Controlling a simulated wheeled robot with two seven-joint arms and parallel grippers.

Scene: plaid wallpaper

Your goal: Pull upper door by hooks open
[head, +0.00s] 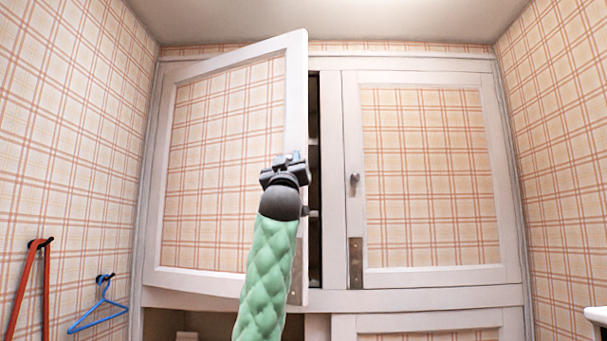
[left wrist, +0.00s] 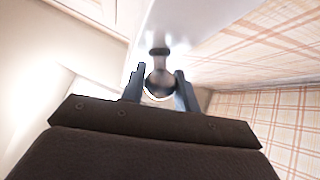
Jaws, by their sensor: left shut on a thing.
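The upper left door (head: 225,165), white-framed with a plaid panel, is the one nearer the wall hooks (head: 40,243). It stands partly open, its right edge swung out toward me, with a dark gap beside it. My left gripper (head: 287,160) is at the door's right edge. In the left wrist view its two fingers (left wrist: 158,88) are shut around the door's round dark knob (left wrist: 160,82). In the head view the gripper hides this knob. My right gripper is in neither view.
The upper right door (head: 425,180) is closed, with its own knob (head: 353,180). A red strap (head: 28,285) and a blue hanger (head: 98,308) hang on the left wall. An open lower compartment (head: 210,325) lies below. A white fixture (head: 597,315) juts in at right.

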